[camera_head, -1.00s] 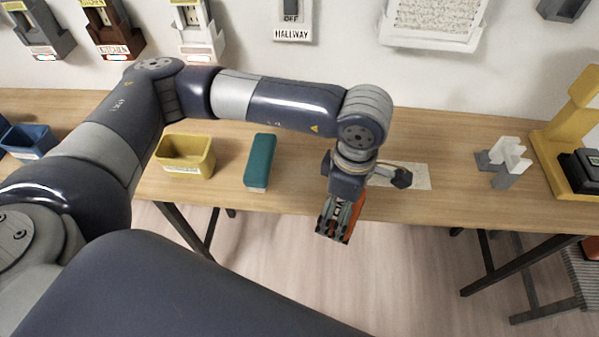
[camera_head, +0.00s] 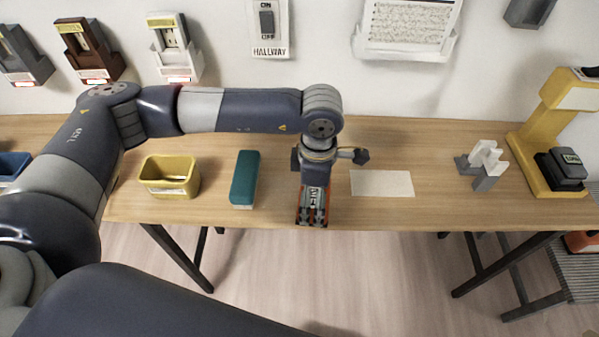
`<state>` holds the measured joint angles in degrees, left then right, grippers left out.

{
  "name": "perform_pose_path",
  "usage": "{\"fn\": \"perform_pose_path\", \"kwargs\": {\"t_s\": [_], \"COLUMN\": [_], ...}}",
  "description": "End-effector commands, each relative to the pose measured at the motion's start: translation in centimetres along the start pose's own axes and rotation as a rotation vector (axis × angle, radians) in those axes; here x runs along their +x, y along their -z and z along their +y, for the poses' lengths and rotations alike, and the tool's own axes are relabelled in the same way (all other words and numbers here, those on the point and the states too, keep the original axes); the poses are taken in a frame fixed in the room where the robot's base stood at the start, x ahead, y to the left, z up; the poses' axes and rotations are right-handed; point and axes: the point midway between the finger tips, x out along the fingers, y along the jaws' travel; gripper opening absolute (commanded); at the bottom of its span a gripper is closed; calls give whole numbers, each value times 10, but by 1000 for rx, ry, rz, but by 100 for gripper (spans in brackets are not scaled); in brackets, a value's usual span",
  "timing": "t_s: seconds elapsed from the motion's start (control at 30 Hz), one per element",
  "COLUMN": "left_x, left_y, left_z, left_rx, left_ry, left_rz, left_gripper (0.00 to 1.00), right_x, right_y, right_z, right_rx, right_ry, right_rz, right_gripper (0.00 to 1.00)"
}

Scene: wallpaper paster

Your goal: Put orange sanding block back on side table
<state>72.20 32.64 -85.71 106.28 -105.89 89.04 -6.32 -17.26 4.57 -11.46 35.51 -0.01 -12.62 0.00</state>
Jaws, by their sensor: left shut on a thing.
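My left gripper (camera_head: 312,218) is shut on the orange sanding block (camera_head: 326,197). Only orange edges of the block show around the fingers. Gripper and block point down at the front edge of the long wooden table (camera_head: 430,205), between the teal block and a white sheet. I cannot tell whether the block touches the table top. My right gripper is not in view.
A teal block (camera_head: 245,178) and yellow bin (camera_head: 170,178) stand to the left. A white sheet (camera_head: 382,184), white-grey holder (camera_head: 484,165) and yellow stand (camera_head: 535,135) are to the right. A grey ribbed surface (camera_head: 575,272) with an orange-red item (camera_head: 583,241) shows at lower right.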

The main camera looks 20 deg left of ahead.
Motion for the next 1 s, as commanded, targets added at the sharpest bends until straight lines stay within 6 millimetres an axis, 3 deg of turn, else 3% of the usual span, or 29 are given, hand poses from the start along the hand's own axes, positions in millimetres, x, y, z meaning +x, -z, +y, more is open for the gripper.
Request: {"fn": "perform_pose_path", "kwargs": {"t_s": [0.2, 0.53, 0.73, 1.0], "left_x": [2, 6, 35, 39], "left_y": [25, 42, 42, 41], "left_z": [45, 76, 75, 75], "left_rx": [-4, -3, 1, 2], "left_ry": [1, 0, 3, 0], "left_rz": [0, 1, 0, -1], "left_gripper": [66, 66, 66, 66], "right_x": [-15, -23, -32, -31], "right_y": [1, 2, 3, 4], "right_z": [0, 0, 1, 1], "right_rx": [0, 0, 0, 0], "right_ry": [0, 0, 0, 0], "right_rz": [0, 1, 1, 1], "right_gripper": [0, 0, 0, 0]}}
